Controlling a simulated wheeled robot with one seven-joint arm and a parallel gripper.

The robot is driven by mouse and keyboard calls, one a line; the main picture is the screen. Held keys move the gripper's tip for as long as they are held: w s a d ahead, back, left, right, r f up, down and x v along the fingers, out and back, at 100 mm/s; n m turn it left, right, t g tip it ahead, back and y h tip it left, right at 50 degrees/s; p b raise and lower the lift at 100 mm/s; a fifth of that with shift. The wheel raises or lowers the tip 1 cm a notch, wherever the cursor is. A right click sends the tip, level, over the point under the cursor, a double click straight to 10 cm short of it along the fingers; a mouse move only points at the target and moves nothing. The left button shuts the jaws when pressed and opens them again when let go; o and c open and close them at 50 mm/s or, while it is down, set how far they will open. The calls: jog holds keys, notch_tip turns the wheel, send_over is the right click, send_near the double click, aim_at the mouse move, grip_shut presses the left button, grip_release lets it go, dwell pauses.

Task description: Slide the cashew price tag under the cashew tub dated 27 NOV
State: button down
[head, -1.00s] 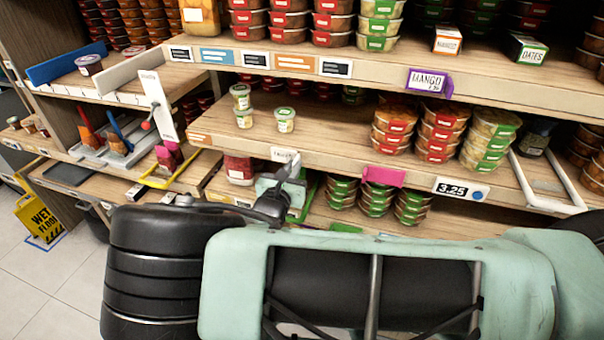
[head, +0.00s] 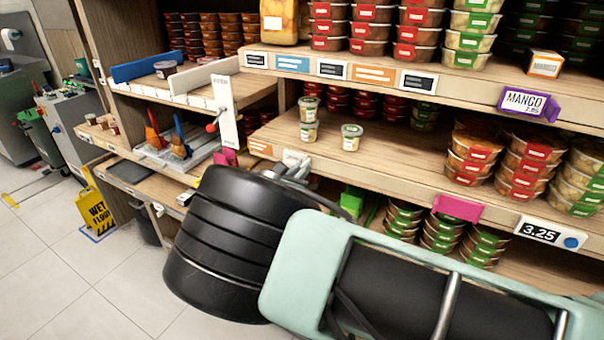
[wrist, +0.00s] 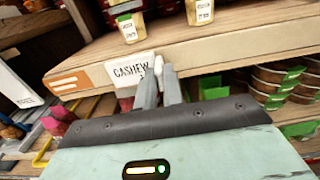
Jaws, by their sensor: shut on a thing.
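My gripper (wrist: 160,72) is shut on the white cashew price tag (wrist: 130,70), which reads CASHEW in the wrist view. The tag is held upright in front of the middle shelf's front edge, below and in front of the small tubs. In the head view the tag (head: 296,157) and gripper (head: 290,170) are small and partly behind my arm. Small clear tubs with green lids stand on that shelf: a left pair (head: 308,130), one above the other in the picture, and a right one (head: 352,137). The wrist view shows a left tub (wrist: 131,24) and a right tub (wrist: 200,12). Their dates are unreadable.
A pink tag (head: 457,208) and a 3.25 tag (head: 546,234) hang on the shelf edge to the right. A white upright sign (head: 223,110) stands left of the tubs. Stacked red-label tubs (head: 470,152) fill the shelf's right. Bare shelf lies around the small tubs.

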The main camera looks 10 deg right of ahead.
jog(key=c, duration=1.5)
grip_release()
jog(key=b+v, duration=0.5)
jog(key=v, duration=1.2)
jog(key=shift+s+a, duration=0.15)
jog(key=shift+s, duration=0.05)
